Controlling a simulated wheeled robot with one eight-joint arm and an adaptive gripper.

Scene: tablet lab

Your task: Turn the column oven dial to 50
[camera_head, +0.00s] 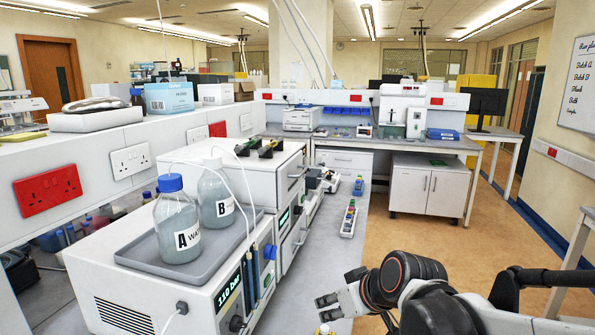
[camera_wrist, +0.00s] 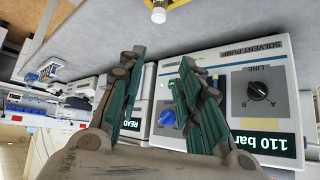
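No dial labelled as the column oven's can be made out in either view. In the head view, the stack of white instruments (camera_head: 262,183) stands left of centre, with small green displays on its front that are too small to read. The solvent pump (camera_head: 150,285) is nearest, its display reading 110 bar. The wrist view shows the solvent pump (camera_wrist: 225,70) upside down, with a black line dial (camera_wrist: 258,90) marked A and B and a blue knob (camera_wrist: 167,118). My gripper (camera_head: 328,305) is open and empty, right of the pump; its spread fingers (camera_wrist: 162,57) also show in the wrist view.
Bottles A (camera_head: 178,228) and B (camera_head: 216,195) stand in a grey tray (camera_head: 130,258) on the pump. Small trays with vials (camera_head: 349,217) lie on the grey bench beyond. A small bottle (camera_head: 325,329) stands near my gripper. Open floor lies to the right.

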